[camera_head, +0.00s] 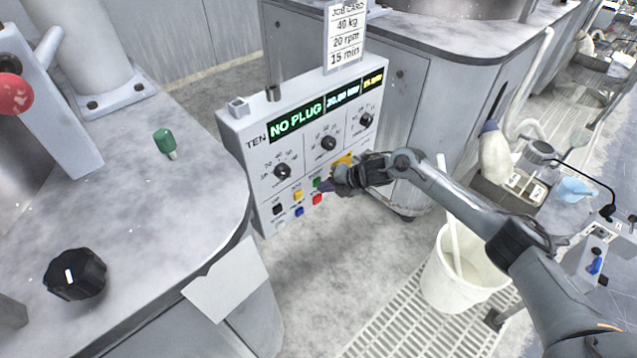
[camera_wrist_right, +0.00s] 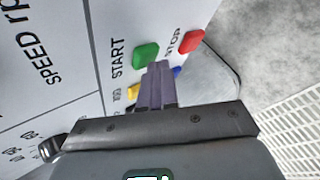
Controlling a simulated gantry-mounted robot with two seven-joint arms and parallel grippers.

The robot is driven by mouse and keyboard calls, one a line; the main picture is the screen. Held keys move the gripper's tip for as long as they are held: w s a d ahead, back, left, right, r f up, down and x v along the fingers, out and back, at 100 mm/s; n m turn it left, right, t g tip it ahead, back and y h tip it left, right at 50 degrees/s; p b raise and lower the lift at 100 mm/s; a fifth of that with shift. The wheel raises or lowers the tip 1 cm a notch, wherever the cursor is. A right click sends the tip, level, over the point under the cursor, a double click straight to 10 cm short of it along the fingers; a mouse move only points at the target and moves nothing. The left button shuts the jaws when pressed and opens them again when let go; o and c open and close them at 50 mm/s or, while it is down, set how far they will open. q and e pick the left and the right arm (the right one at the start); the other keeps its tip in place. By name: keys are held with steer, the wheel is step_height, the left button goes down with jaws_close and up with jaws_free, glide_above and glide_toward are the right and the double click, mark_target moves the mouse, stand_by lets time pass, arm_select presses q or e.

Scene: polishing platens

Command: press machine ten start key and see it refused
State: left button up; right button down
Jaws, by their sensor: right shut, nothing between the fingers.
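The control box of machine ten (camera_head: 262,180) stands upright, marked TEN. Its display (camera_head: 297,119) reads NO PLUG in green, beside smaller readouts. The green START key (camera_head: 317,182) is partly beside my right gripper and shows clearly in the right wrist view (camera_wrist_right: 146,53). The red STOP key (camera_head: 317,199) is close to it, also seen in the right wrist view (camera_wrist_right: 190,41). My right gripper (camera_head: 326,186) is shut and empty, its fingertips at the lower edge of the START key. I cannot tell whether they touch it. My left gripper is not in view.
A green plug-like piece (camera_head: 164,142) lies on the grey worktop (camera_head: 110,175) at left, near a black knob (camera_head: 76,275). A job card (camera_head: 346,38) reads 40 kg, 20 rpm, 15 min. A white bucket (camera_head: 462,275) stands below my right arm.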

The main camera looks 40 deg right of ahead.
steer(key=shift+s+d+p, duration=0.1)
steer(key=shift+s+p, duration=0.4)
steer(key=shift+s, duration=0.15)
steer(key=shift+r, duration=0.1)
steer(key=s+p, duration=0.2)
steer(key=s, duration=0.1)
steer(key=s+p, duration=0.1)
steer(key=s, duration=0.1)
steer(key=shift+d+p, duration=0.35)
stand_by(0.4)
